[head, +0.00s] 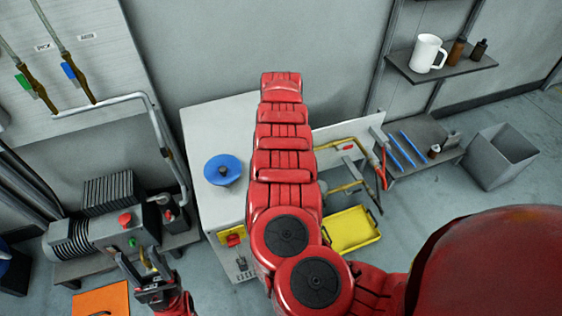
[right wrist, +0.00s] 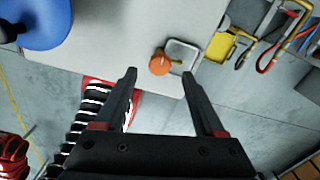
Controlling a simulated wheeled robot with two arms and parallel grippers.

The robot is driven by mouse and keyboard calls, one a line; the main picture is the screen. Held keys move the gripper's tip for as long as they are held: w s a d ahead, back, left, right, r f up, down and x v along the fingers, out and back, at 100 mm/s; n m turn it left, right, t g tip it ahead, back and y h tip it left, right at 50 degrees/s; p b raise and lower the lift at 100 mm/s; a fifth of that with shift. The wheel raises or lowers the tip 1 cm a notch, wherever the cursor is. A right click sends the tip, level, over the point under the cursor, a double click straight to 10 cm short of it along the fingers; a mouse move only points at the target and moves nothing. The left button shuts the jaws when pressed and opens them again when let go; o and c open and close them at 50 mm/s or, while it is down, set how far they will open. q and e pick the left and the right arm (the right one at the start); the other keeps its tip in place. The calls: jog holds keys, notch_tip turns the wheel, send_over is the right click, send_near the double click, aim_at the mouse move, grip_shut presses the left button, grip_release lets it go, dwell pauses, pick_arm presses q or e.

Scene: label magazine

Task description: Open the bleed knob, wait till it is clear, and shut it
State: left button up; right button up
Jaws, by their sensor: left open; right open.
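I see no contact. In the head view my right arm hides this spot and the right gripper. My left gripper (head: 139,262) is open at the lower left, in front of the grey pump (head: 100,240).
The pale cabinet (head: 212,125) carries a blue disc (head: 222,169) and a red-on-yellow stop button (head: 234,238). A yellow tray (head: 352,229), a tool shelf (head: 425,132) and a grey bin (head: 500,157) are to the right. An orange mat (head: 100,301) lies lower left.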

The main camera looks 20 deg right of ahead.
notch_tip(320, 180, up, 13)
jog(key=b, duration=0.2)
jog(key=shift+d+r, duration=0.1)
